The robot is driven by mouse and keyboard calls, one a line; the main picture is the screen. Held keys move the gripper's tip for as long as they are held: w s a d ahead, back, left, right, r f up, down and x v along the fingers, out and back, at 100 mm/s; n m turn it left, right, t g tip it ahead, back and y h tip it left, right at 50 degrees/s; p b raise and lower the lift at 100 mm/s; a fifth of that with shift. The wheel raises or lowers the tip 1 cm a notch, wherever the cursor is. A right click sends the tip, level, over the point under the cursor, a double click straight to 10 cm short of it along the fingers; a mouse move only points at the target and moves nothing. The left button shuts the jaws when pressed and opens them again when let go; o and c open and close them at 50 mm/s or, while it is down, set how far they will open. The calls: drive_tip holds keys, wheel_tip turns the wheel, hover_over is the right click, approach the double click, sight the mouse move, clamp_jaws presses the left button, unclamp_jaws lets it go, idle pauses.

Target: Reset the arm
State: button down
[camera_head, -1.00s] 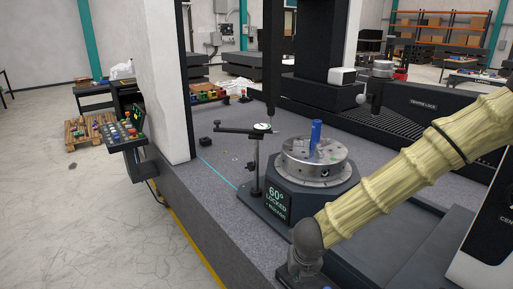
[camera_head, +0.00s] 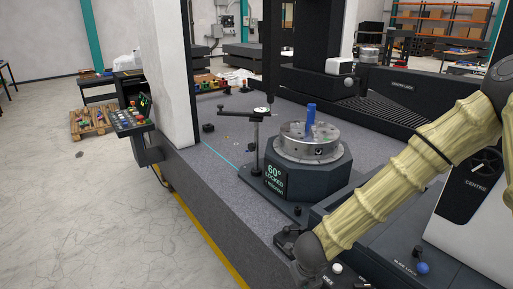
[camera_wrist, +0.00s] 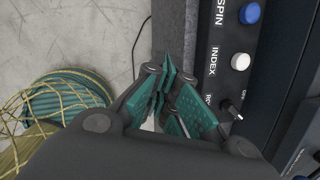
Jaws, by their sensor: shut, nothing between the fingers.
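My arm, in a tan ribbed sleeve (camera_head: 400,185), reaches from the right edge down to the bottom middle in the head view. Its dark wrist (camera_head: 309,251) is low in the picture, and the fingers are not clear there. In the wrist view my gripper (camera_wrist: 172,98) shows teal ridged fingers closed together, with nothing between them. The fingers are to the left of a dark control panel (camera_wrist: 215,45) with a blue button (camera_wrist: 250,13), a white button (camera_wrist: 240,62) and a black toggle (camera_wrist: 230,108).
A round metal rotary table (camera_head: 305,150) carries an upright blue part (camera_head: 310,114). A dial indicator on a stand (camera_head: 256,145) is beside it. A blue-knobbed lever (camera_head: 422,267) is at lower right. Open floor lies left.

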drive_tip(key=s+d+f+n+g, duration=0.1)
drive_tip(key=s+d+f+n, duration=0.2)
drive_tip(key=s+f+n, duration=0.4)
drive_tip(key=s+d+f+n+g, duration=0.1)
drive_tip(key=s+d+f+n, duration=0.2)
drive_tip(key=s+f+n, duration=0.4)
drive_tip(key=s+d+f+n+g, duration=0.1)
drive_tip(key=s+d+f+n, duration=0.2)
drive_tip(key=s+f+n, duration=0.4)
drive_tip(key=s+n, duration=0.8)
drive_tip(key=n, duration=0.2)
drive_tip(key=shift+s+y, duration=0.15)
drive_tip(key=shift+y, duration=0.15)
drive_tip(key=shift+f, duration=0.1)
